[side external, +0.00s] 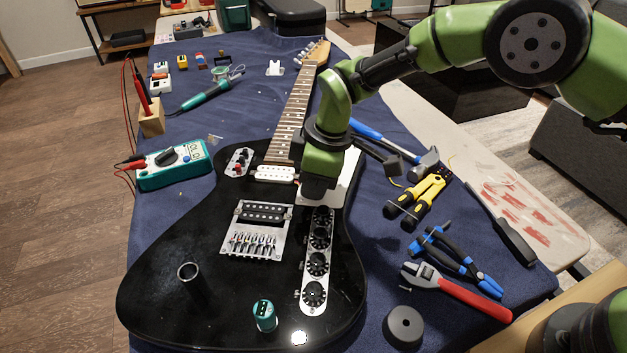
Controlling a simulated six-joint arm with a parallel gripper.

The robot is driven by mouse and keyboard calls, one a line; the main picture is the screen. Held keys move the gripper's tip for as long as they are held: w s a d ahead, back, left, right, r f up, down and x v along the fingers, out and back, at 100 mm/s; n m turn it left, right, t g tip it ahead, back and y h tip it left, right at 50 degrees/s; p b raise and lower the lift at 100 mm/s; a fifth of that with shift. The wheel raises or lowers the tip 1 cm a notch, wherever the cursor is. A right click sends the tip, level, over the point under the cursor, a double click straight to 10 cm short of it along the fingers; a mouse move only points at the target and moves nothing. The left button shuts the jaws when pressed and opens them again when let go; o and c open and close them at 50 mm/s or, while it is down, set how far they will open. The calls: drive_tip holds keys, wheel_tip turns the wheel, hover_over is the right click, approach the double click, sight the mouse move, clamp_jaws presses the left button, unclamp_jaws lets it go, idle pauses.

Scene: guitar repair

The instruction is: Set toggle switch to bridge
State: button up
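A black electric guitar (190,250) lies face up on a blue cloth, its neck pointing away toward the back. A small silver plate with red and dark switch-like parts (239,161) sits on its upper left body, beside the neck end. Which part is the toggle switch, and its position, are too small to tell. A long silver control plate (304,270) with several black knobs runs down the right of the body. My gripper (318,192) points down over the guitar at the top end of this plate. Its fingertips, and anything between them, are hidden.
A green multimeter (172,166) lies left of the guitar. A hammer (425,165), yellow-handled tool (415,200), blue pliers (455,260) and red-handled wrench (455,292) lie on the right.

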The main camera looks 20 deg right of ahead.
drive_tip(key=shift+o, duration=0.5)
drive_tip(key=shift+r, duration=3.55)
